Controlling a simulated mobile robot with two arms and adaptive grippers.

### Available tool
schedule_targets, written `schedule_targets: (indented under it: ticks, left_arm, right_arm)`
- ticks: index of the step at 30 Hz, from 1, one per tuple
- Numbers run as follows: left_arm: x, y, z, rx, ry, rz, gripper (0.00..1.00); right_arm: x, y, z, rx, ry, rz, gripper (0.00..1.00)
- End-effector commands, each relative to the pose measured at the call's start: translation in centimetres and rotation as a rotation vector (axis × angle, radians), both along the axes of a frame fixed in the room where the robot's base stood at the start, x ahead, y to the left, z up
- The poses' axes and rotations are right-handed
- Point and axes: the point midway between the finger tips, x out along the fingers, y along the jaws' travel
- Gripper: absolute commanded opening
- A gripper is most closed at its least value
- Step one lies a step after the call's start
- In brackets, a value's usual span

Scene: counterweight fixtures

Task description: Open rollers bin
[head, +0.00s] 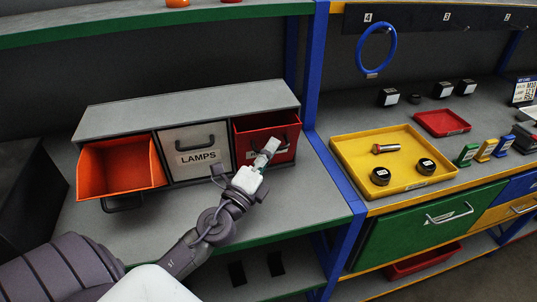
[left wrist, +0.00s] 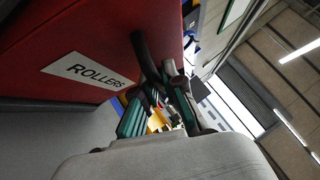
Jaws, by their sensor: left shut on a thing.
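The rollers bin (head: 243,146) is the red bin at the right end of a grey three-bin cabinet in the head view. Its white ROLLERS label shows on the red front in the left wrist view (left wrist: 120,30). A dark bar handle (left wrist: 146,58) stands out from that front. My left gripper (head: 268,150) is at the red front and is shut on the handle; its fingers (left wrist: 162,92) close around the bar in the left wrist view. The gripper hides part of the front and label in the head view.
The orange bin (head: 118,165) at the left end stands tilted open. The grey LAMPS bin (head: 196,140) in the middle is shut. A blue post (head: 316,75) rises right of the cabinet. A yellow tray (head: 345,150) with several parts lies on the right bench.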

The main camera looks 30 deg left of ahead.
Motion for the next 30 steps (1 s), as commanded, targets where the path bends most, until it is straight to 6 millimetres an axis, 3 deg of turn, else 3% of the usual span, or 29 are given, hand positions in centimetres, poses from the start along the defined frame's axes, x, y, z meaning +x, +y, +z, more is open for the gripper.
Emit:
schedule_targets:
  ticks: [1, 15, 30]
  left_arm:
    - [-0.2, -0.3, -0.7, -0.001, 0.001, -0.004, 0.0]
    - [-2.2, -2.6, -3.4, -0.004, 0.005, -0.003, 0.0]
    - [-2.6, -3.1, -4.4, -0.003, 0.004, -0.004, 0.0]
  right_arm:
    - [0.0, 0.0, -1.0, 0.0, 0.0, 0.0, 0.4]
    - [0.0, 0.0, -4.6, 0.0, 0.0, 0.0, 0.4]
    - [0.0, 0.0, -5.7, 0.0, 0.001, 0.0, 0.4]
